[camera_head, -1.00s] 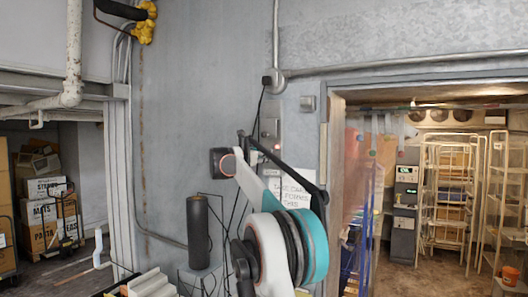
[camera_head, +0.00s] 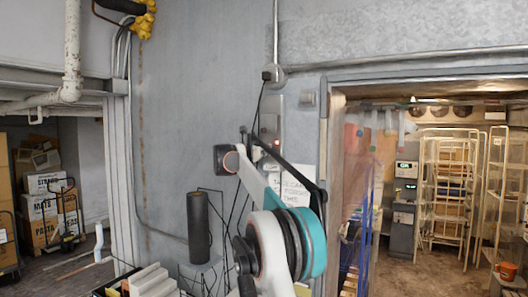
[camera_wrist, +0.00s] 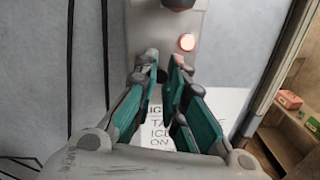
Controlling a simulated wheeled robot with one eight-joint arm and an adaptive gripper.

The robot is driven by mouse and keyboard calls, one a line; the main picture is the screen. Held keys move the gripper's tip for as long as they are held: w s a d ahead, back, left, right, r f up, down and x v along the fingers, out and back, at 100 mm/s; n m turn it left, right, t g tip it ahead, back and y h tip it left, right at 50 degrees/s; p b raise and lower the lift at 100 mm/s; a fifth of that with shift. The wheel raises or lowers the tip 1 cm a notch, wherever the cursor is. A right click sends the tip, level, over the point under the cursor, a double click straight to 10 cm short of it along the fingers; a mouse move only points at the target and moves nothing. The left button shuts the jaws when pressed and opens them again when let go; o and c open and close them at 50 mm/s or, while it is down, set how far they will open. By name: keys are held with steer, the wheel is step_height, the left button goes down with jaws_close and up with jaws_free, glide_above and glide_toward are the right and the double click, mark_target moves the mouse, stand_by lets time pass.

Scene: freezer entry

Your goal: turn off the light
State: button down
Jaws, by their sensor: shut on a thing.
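A grey metal switch panel (camera_head: 270,122) is fixed to the wall left of the freezer doorway. A red lamp glows on it, in the wrist view (camera_wrist: 187,42). In the wrist view my gripper (camera_wrist: 163,70) has its teal-padded fingers at the panel's lower end. It is shut on a small light switch there, which the fingertips largely hide. In the head view my white and teal arm crosses in front of the wall, and the fingers are hard to make out. The room is lit.
A printed paper sign (camera_head: 292,187) hangs under the panel. A dark roll (camera_head: 198,228) stands on the left. The freezer doorway at right shows wire racks (camera_head: 447,190). Stacked cartons (camera_head: 42,205) are in the left opening.

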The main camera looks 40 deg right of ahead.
steer(key=shift+w+d+f+m+t+h+b, duration=0.15)
steer(key=shift+f+t+h+b, duration=0.35)
steer(key=shift+h+b, duration=0.75)
steer(key=shift+s+f+m+t+h+b, duration=0.15)
steer(key=shift+f+h+b, duration=0.65)
steer(key=shift+h+b, duration=0.45)
steer(key=shift+w+d+f+m+t+h+b, duration=0.1)
steer(key=shift+f+t+h+b, duration=0.25)
steer(key=shift+f+h+b, duration=0.6)
steer(key=shift+r+h, duration=0.3)
steer(key=shift+h, duration=0.15)
steer(key=c, duration=1.7)
jaws_free()
steer(key=shift+o, duration=0.2)
steer(key=shift+a, duration=0.1)
steer(key=v, duration=1.2)
